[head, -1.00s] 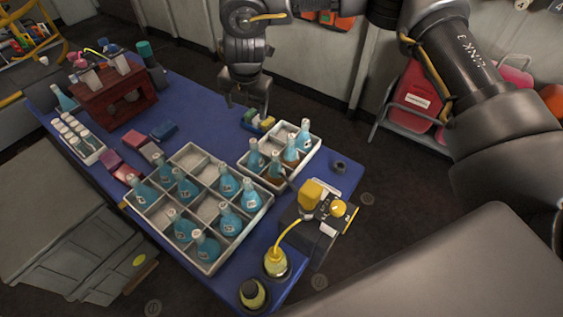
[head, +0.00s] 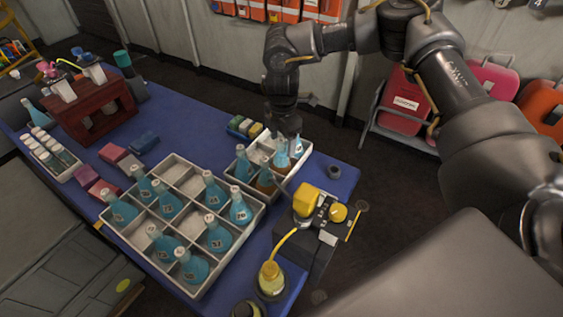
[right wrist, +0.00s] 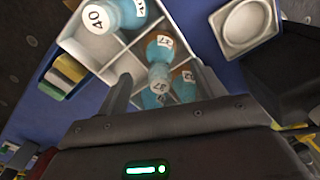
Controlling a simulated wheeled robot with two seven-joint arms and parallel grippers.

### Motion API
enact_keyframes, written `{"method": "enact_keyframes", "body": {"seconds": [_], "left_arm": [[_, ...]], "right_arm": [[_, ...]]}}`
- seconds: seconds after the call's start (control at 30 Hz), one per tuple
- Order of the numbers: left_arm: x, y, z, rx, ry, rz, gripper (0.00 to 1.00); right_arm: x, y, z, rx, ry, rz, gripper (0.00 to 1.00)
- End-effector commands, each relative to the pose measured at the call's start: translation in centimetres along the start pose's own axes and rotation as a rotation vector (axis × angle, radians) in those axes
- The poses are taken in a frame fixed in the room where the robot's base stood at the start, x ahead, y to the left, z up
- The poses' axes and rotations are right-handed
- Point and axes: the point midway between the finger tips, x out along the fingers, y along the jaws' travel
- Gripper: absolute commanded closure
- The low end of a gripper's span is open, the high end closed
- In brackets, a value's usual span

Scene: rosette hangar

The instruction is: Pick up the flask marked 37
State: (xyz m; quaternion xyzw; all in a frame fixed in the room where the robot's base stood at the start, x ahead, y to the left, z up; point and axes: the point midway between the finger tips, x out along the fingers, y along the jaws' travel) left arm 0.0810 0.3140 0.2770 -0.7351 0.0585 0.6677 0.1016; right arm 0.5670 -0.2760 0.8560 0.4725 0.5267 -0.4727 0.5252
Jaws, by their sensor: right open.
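A flask marked 40 (right wrist: 110,14) stands in another compartment, and a further flask (right wrist: 186,80) is partly hidden by a finger. My left gripper is not in view.
A larger divided crate (head: 190,291) with several blue flasks stands to the left. A yellow-topped device (head: 310,203) and a dark ring (head: 333,171) are close on the right. Coloured blocks (head: 243,126) lie behind the small crate.

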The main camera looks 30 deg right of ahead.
Motion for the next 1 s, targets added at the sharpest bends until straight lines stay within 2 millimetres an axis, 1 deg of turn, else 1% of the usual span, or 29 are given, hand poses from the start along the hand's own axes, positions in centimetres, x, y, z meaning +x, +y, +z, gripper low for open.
{"method": "enact_keyframes", "body": {"seconds": [0.17,0.27,0.4,0.5,0.6,0.8,1.0], "left_arm": [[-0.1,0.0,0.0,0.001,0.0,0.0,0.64],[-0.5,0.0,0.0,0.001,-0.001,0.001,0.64],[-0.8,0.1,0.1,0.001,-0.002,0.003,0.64],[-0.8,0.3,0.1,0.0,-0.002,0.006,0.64],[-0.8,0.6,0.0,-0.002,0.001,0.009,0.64],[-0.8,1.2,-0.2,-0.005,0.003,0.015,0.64],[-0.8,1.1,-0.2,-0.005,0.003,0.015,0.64]], "right_arm": [[0.4,0.0,0.0,-0.001,-0.002,-0.001,0.32],[1.6,0.0,0.0,-0.001,-0.003,-0.003,0.32],[3.8,0.1,-0.1,-0.001,-0.002,-0.003,0.32],[4.8,0.1,-0.1,0.0,-0.002,-0.001,0.32],[5.3,0.2,-0.1,-0.001,-0.002,0.0,0.32],[5.3,0.1,-0.1,-0.001,-0.001,0.0,0.32],[5.3,0.1,-0.1,-0.001,-0.001,0.0,0.58]]}}
